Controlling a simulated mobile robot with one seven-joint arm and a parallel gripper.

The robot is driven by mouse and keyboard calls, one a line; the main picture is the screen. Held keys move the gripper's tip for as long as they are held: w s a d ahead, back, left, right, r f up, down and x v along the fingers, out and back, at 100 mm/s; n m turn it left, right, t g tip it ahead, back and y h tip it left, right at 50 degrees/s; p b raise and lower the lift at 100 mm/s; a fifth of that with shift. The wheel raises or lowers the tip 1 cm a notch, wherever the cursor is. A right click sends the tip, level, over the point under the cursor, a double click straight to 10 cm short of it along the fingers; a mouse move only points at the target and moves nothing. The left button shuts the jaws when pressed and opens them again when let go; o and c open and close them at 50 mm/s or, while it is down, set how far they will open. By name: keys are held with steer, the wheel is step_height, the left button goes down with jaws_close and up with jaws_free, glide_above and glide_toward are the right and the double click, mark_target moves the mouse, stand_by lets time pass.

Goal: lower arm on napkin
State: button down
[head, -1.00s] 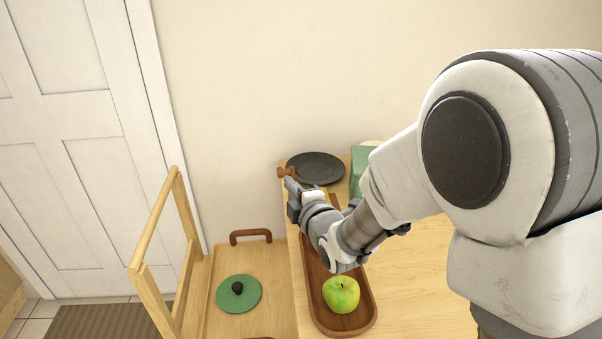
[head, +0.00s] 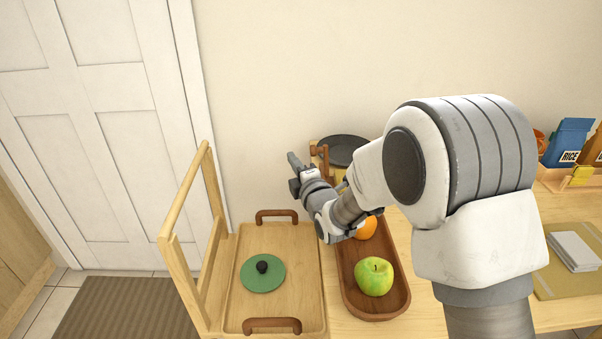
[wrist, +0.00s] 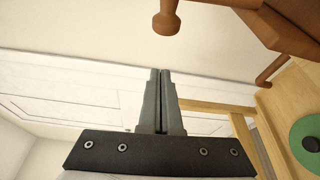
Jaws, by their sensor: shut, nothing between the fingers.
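My gripper (head: 295,162) is shut and empty, raised near the back edge of the table by a wooden peg. In the wrist view its two fingers (wrist: 160,73) lie together. A pale, flat, folded-looking stack (head: 574,250) lies on a tan mat (head: 553,287) at the far right of the head view. It may be the napkin; I cannot tell cloth from paper. My gripper is far to the left of it and apart from it.
A wooden tray (head: 400,302) holds a green apple (head: 374,277) and an orange (head: 367,228). A handled tray (head: 290,290) with a green lid (head: 262,273) stands left. A dark pan (head: 345,148) is behind my arm. Boxes (head: 567,140) stand at the back right.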

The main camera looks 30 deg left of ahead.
steer(key=w+d, duration=0.2)
steer(key=w, duration=0.1)
steer(key=shift+w+r+b, duration=0.1)
steer(key=shift+r+b, duration=0.05)
steer(key=shift+b, duration=0.25)
